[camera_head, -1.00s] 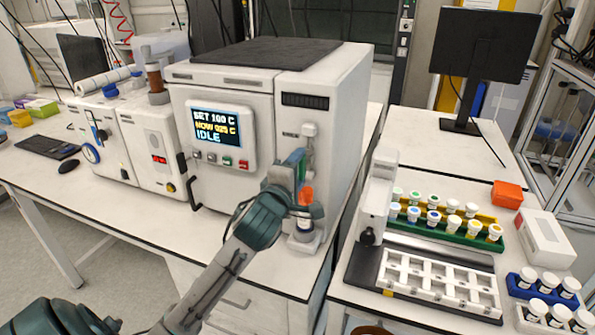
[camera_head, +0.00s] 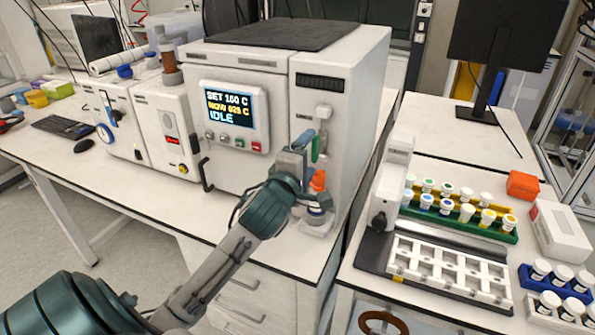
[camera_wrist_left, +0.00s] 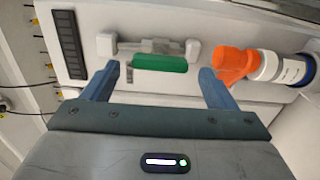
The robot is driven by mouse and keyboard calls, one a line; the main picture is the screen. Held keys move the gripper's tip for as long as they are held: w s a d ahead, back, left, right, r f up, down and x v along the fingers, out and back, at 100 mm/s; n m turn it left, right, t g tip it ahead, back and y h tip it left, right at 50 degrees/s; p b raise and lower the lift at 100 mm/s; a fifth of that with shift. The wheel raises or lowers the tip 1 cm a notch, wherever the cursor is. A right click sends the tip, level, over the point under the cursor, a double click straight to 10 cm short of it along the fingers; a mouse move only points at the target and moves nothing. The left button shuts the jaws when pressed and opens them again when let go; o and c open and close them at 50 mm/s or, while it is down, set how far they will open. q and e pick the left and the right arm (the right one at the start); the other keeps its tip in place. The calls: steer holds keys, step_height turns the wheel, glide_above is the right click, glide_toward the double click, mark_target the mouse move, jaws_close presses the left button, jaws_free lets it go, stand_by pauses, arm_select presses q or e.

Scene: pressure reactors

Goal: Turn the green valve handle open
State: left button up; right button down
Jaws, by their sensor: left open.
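The green valve handle (camera_head: 316,148) is on the front of the white reactor's right-hand column. It also shows in the left wrist view as a green bar (camera_wrist_left: 160,63), lying lengthwise across the picture. My left gripper (camera_head: 306,160) is at the handle and partly covers the valve in the head view. In the left wrist view my left gripper (camera_wrist_left: 160,76) is open, with one blue finger near each end of the bar. No grip on the handle shows. Contact cannot be told. My right gripper is not in view.
The reactor screen (camera_head: 231,108) reads IDLE. A vial rack (camera_head: 459,224) stands on the right bench.

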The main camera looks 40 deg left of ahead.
arm_select(q)
steer(key=p+v, duration=0.6)
steer(key=v, duration=0.2)
steer(key=shift+s, duration=0.4)
steer(key=shift+d, duration=0.1)
